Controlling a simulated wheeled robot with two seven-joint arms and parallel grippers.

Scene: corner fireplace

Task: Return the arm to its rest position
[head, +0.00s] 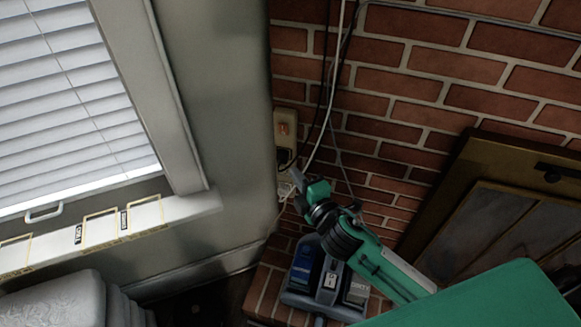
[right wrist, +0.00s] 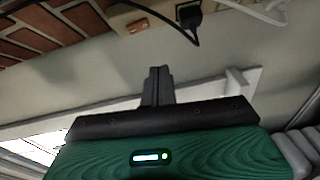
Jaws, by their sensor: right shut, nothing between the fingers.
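My right arm, green and black, reaches in from the lower right in the head view. Its gripper (head: 298,177) is near the wall corner, just below a beige wall plate (head: 286,124) with a reddish switch. In the right wrist view the two dark fingers (right wrist: 157,86) are pressed together with nothing between them. A black plug (right wrist: 189,16) with its cable shows beyond the fingertips, apart from them in that picture. My left gripper is not in view.
Black and white cables (head: 333,75) hang down the brick wall (head: 420,85). A grey device with several blocks (head: 328,283) stands on the brick ledge below my arm. A framed fireplace panel (head: 480,215) is at right. A window with blinds (head: 70,100) and its sill (head: 130,225) are at left.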

